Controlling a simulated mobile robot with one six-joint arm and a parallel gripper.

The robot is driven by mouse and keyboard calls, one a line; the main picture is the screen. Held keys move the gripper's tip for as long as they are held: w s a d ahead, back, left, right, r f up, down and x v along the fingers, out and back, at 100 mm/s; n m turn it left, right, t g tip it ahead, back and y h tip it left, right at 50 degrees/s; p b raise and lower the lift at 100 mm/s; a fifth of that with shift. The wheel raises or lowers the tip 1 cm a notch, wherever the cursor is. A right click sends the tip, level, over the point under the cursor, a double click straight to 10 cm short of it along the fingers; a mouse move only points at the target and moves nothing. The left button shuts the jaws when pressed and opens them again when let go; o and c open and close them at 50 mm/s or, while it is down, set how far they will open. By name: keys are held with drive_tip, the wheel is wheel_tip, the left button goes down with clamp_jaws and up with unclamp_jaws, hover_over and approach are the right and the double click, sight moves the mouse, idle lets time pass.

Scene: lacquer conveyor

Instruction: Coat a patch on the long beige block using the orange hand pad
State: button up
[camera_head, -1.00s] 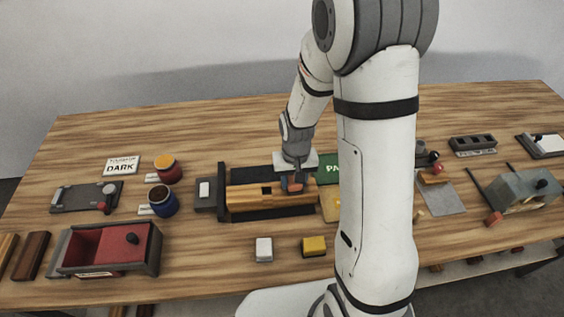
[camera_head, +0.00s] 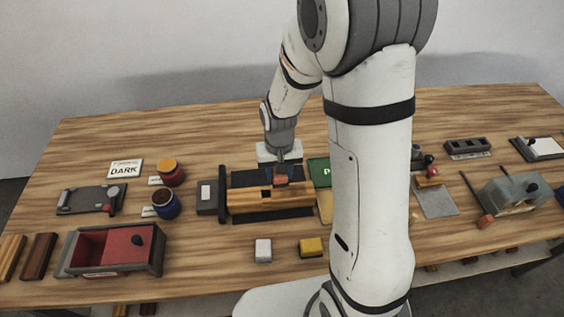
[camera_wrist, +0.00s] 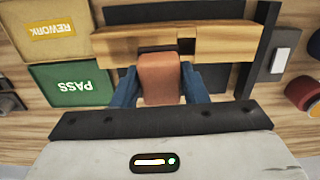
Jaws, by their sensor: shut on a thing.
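The long beige block (camera_head: 245,200) lies lengthwise in a dark fixture (camera_head: 222,200) in the middle of the table. It also shows in the wrist view (camera_wrist: 222,44). A small dark spot shows on the block in the head view. My gripper (camera_head: 281,169) is shut on the orange hand pad (camera_wrist: 160,75), which sits between its blue fingers in the wrist view. The pad is at the block's back side in the head view. I cannot tell whether it touches the block. The pad hides part of the block in the wrist view.
A green PASS mat (camera_wrist: 70,84) and a yellow REWORK mat (camera_wrist: 42,38) adjoin the fixture.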

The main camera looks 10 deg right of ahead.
drive_tip(key=shift+r+p, duration=0.45)
drive_tip(key=shift+r, duration=0.6)
